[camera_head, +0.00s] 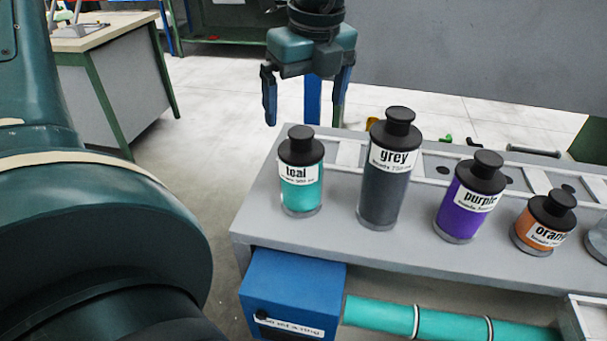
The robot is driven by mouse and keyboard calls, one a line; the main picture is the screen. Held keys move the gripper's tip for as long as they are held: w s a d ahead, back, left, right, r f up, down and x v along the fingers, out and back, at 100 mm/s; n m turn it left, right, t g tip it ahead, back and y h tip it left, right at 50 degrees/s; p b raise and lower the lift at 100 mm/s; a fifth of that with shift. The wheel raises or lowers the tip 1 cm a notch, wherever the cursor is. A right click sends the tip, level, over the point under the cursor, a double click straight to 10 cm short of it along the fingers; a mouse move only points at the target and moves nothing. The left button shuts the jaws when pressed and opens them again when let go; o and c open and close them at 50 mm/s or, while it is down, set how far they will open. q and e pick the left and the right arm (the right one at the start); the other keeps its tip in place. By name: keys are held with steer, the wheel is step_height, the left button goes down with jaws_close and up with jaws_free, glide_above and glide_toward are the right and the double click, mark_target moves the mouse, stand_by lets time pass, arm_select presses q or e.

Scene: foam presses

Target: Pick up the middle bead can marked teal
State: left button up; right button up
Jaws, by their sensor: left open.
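The can marked teal (301,186) stands upright at the left end of the row on the grey bench. It has a black lid, a clear body with teal fill and a white label. My left gripper (305,116) points down at the top of the head view, above and behind the teal can in the picture. Its two fingers are spread with nothing between them, and it does not touch the can. My right gripper is not in view.
A taller grey can (379,202) stands close right of the teal one, then a purple can (459,213) and an orange can (537,235). The bench (330,233) is clear in front of the cans. A blue box (290,284) and a teal tube (385,315) are below its front edge.

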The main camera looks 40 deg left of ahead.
mark_target(301, 132)
arm_select(q)
steer(key=f, duration=0.3)
steer(key=shift+w+a+f, duration=0.1)
steer(key=shift+a, duration=0.1)
steer(key=shift+s+a+f+p, duration=0.15)
steer(key=shift+f+p, duration=0.2)
steer(key=shift+f, duration=1)
steer(key=shift+s+a+f+p, duration=0.15)
steer(key=shift+f+p, duration=0.15)
steer(key=shift+f, duration=1)
steer(key=shift+c, duration=0.5)
steer(key=c, duration=1.6)
steer(key=shift+o, duration=0.2)
steer(key=shift+r, duration=0.1)
